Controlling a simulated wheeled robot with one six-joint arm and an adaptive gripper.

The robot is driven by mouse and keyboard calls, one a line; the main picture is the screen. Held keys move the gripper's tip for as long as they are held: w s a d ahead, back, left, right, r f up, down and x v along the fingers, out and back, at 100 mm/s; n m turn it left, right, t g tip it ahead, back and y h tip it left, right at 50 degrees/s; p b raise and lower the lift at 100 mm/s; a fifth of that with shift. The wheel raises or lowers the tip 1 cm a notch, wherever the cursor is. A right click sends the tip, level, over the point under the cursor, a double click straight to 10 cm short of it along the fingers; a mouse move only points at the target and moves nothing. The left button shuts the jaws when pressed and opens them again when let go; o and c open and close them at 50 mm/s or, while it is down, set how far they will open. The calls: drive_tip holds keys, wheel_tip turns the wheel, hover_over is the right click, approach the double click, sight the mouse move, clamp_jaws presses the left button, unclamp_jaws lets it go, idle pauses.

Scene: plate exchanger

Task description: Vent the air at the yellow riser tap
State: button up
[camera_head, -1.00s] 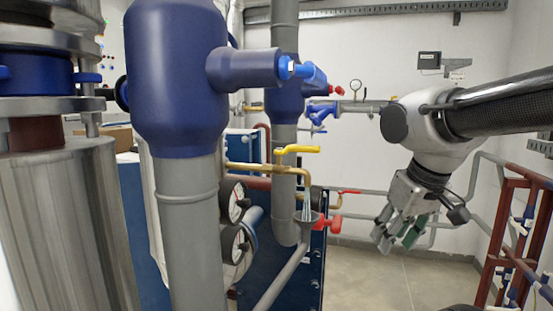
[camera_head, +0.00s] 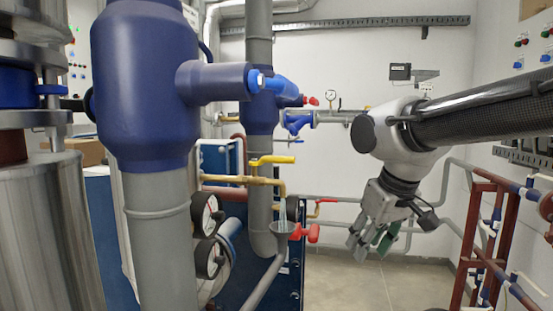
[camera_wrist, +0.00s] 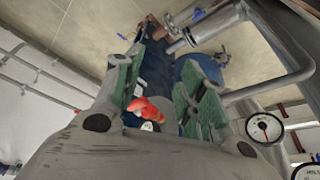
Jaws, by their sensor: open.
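The yellow tap handle (camera_head: 272,160) sits on a brass pipe (camera_head: 240,179) in the middle of the head view. It lies roughly level along the pipe. The pipe bends down to a spout above a grey funnel (camera_head: 282,227). A pale streak, like a thin stream, shows between spout and funnel. My gripper (camera_head: 372,245) hangs to the right of the tap and lower, apart from it, pointing down. It is open and empty. In the wrist view its green-padded fingers (camera_wrist: 163,85) are spread. I cannot make out the yellow handle there.
A red handle (camera_head: 305,233) is beside the funnel; another red lever (camera_head: 325,201) is behind. Large blue-grey pipework (camera_head: 145,85) and gauges (camera_head: 204,214) stand left. A brown frame (camera_head: 480,235) stands right. A gauge (camera_wrist: 264,128) shows in the wrist view. Floor below my gripper is clear.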

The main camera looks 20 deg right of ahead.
idle(0.5)
wheel_tip(320, 180, up, 24)
drive_tip(key=r+n+g, duration=0.1)
drive_tip(key=n+g, duration=0.3)
drive_tip(key=n, duration=0.7)
hover_over(272, 160)
drive_tip(key=d, duration=0.3)
drive_tip(key=shift+a+f, duration=0.2)
drive_tip(key=shift+f, duration=0.05)
drive_tip(key=shift+s+a, duration=0.1)
drive_tip(key=shift+a, duration=0.1)
wheel_tip(272, 160, down, 7)
drive_tip(key=shift+f, duration=0.2)
clamp_jaws()
